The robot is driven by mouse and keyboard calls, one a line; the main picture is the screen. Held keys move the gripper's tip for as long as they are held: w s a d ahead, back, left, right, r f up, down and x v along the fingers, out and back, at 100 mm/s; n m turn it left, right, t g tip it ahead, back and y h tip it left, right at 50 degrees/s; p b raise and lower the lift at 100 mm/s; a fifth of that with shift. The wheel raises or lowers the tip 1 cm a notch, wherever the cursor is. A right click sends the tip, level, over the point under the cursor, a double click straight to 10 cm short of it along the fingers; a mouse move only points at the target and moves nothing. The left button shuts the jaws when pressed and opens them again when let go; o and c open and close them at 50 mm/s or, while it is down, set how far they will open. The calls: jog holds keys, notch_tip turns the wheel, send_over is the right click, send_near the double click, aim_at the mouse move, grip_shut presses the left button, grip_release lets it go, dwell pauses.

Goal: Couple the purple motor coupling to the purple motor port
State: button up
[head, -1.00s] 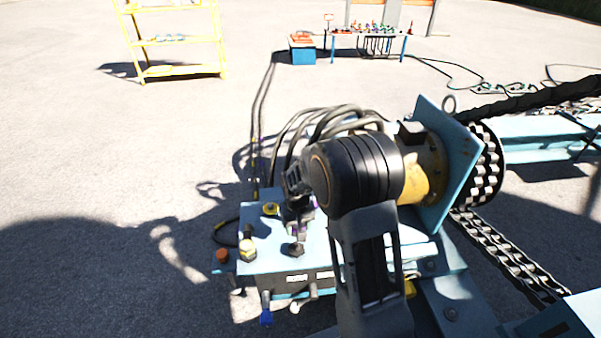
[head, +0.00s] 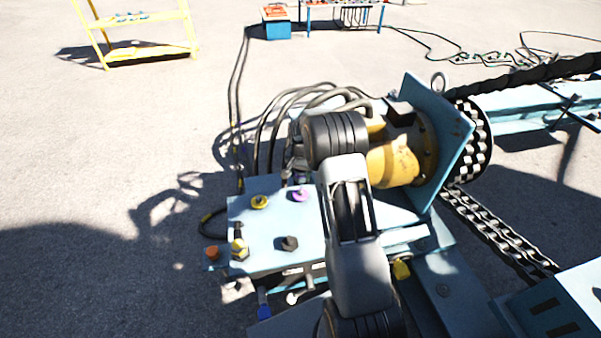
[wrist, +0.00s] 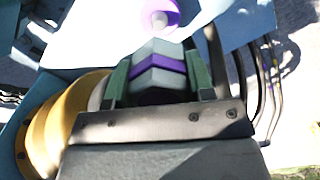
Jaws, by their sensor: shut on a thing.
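The purple motor port (head: 300,194) is a round purple fitting with a pale centre on top of the light-blue box. In the wrist view the port (wrist: 157,14) is at the top edge, just beyond the coupling's end. The purple motor coupling (wrist: 160,66) is a grey faceted body with a purple band. My gripper (wrist: 158,78) is shut on it, with a green finger on each side. The coupling points toward the port, and a gap appears between them. In the head view my arm hides most of the gripper and the coupling.
The box top (head: 262,228) also has a yellow fitting (head: 259,201), a black fitting (head: 289,243) and another yellow one (head: 240,252). An orange cap (head: 212,253) is at its left side. The yellow motor (head: 395,160) and looped dark hoses (head: 275,125) are close behind.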

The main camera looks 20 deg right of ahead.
aim_at(301, 190)
jog(key=shift+f+b, duration=2.2)
jog(key=shift+f, duration=1.4)
jog(key=shift+f, duration=0.5)
jog(key=o, duration=1.1)
notch_tip(301, 190, up, 14)
jog(key=p, duration=0.3)
jog(key=shift+f, duration=0.1)
